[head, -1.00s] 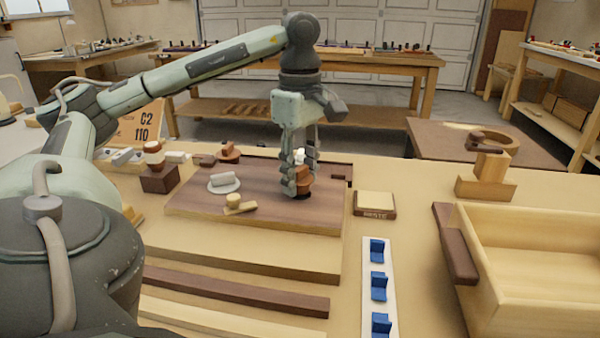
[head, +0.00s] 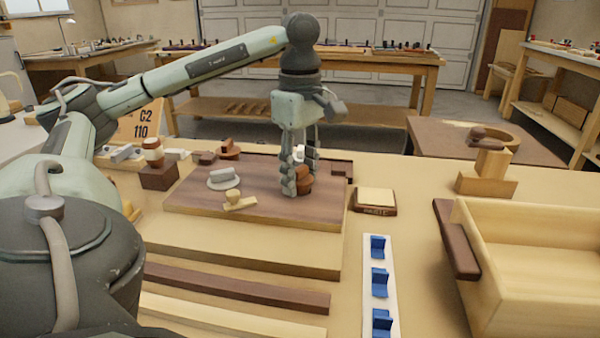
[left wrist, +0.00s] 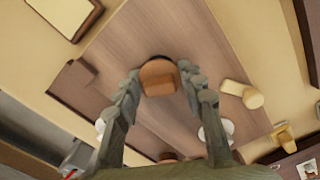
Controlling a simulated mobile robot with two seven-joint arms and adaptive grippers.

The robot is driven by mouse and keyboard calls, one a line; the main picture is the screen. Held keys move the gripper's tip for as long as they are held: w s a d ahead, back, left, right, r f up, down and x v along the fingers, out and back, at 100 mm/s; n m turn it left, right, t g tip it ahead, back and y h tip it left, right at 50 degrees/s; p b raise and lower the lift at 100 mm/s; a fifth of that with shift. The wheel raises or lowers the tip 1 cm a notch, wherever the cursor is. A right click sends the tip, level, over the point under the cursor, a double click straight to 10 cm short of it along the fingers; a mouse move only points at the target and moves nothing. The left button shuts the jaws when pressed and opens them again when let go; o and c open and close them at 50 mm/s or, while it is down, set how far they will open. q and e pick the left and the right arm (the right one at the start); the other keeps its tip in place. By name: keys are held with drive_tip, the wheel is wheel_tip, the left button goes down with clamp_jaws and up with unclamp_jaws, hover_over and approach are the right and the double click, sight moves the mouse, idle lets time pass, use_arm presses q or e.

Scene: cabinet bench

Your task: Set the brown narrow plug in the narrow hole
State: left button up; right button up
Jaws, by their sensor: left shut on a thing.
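In the left wrist view the rounded brown plug (left wrist: 158,78) shows between the two fingers. The narrow hole is not visible; the plug and fingers cover the board there. I cannot tell whether the plug's lower end is inside a hole. My right gripper is not in view.
A white disc with a grey-white piece (head: 224,179) and a pale plug (head: 240,201) are on the board's left. A dark-framed pad (head: 376,200) lies right of the board. Blue holders (head: 378,282) stand in front, and a wooden tray (head: 530,250) at right.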

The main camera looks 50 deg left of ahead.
use_arm(q)
drive_tip(key=shift+f, duration=0.25)
drive_tip(key=o, duration=0.9)
drive_tip(key=shift+o, duration=0.6)
drive_tip(key=o, duration=0.3)
